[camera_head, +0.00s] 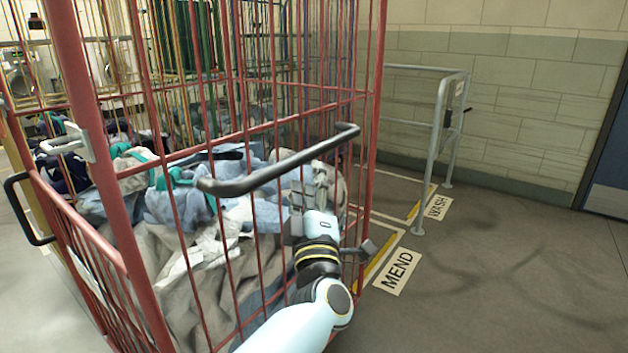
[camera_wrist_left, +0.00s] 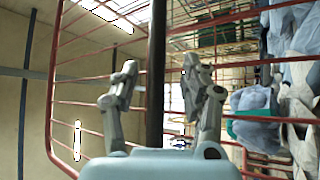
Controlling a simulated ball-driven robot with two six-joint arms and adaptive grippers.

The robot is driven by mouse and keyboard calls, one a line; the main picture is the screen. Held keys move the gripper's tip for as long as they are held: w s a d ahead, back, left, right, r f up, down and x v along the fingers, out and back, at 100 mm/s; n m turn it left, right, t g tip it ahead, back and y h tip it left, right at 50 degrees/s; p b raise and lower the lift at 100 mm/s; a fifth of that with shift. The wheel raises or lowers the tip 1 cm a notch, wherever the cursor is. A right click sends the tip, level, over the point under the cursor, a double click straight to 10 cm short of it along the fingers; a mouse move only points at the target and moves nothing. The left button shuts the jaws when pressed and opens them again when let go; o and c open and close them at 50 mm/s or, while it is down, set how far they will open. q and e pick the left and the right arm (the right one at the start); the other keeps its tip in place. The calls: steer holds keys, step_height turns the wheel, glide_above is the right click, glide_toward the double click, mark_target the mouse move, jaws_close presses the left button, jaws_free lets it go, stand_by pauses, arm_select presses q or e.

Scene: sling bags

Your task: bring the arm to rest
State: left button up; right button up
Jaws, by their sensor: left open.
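My left gripper (camera_head: 312,178) is at the front of a red wire cage trolley (camera_head: 376,120), just below its dark push handle (camera_head: 275,172) in the head view. In the left wrist view the two fingers (camera_wrist_left: 162,85) stand apart, and the dark handle bar (camera_wrist_left: 156,70) runs upright in the gap between them. I cannot tell whether the bar is between the fingers or beyond them. The fingers are not closed on it. My right gripper is in neither view.
Grey, blue and white cloth (camera_head: 185,265) fills the cage. Floor signs read MEND (camera_head: 397,270) and WASH (camera_head: 438,207). A grey metal rail (camera_head: 436,150) stands behind, near a tiled wall. The floor at the right is clear.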

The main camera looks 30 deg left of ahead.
arm_select(q)
steer(key=s+f+m+g+h, duration=0.2)
steer(key=s+f+m+h, duration=0.3)
steer(key=f, duration=0.7)
steer(key=s+d+f+m+g+h, duration=0.15)
steer(key=s+f+m, duration=0.25)
steer(key=s+f, duration=0.55)
steer(key=s+f+m+g+h, duration=0.2)
steer(key=s+f+m+h, duration=0.2)
steer(key=f, duration=1)
steer(key=s+a+f+m+g, duration=0.1)
steer(key=s+f+g, duration=0.3)
steer(key=s, duration=0.7)
steer(key=s+a+f+m+g+h, duration=0.1)
steer(key=s+f+m+g, duration=0.3)
steer(key=s+f, duration=0.4)
steer(key=s+f+m+g, duration=0.2)
steer(key=s+f+g, duration=0.2)
steer(key=s, duration=1)
steer(key=shift+s+a+f+h, duration=0.35)
steer(key=shift+s+a+f, duration=0.05)
steer(key=shift+f, duration=0.5)
steer(key=shift+w, duration=0.1)
